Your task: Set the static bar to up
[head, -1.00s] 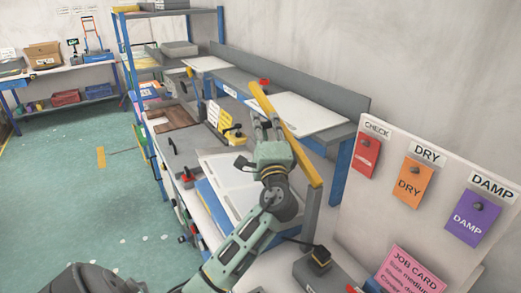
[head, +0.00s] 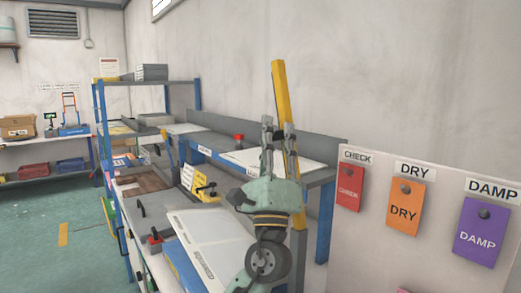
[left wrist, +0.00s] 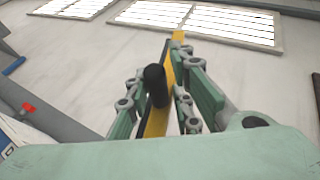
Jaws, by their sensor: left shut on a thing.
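The static bar is the long yellow bar (head: 280,85), standing nearly upright with its top leaning slightly left, above a grey post (head: 298,245). My left gripper (head: 278,138) is shut on the bar, with its fingers pointing up. In the left wrist view the yellow bar (left wrist: 178,37) runs up between the fingers (left wrist: 163,100), and a black cylindrical handle (left wrist: 155,86) stands out from it there. The gripper hides part of the bar's lower length. My right gripper is not in view.
A board with a red tag (head: 349,190), an orange DRY tag (head: 404,207) and a purple DAMP tag (head: 481,232) stands close on the right. A grey raised shelf (head: 320,150) runs behind the arm. The air above the bar is clear.

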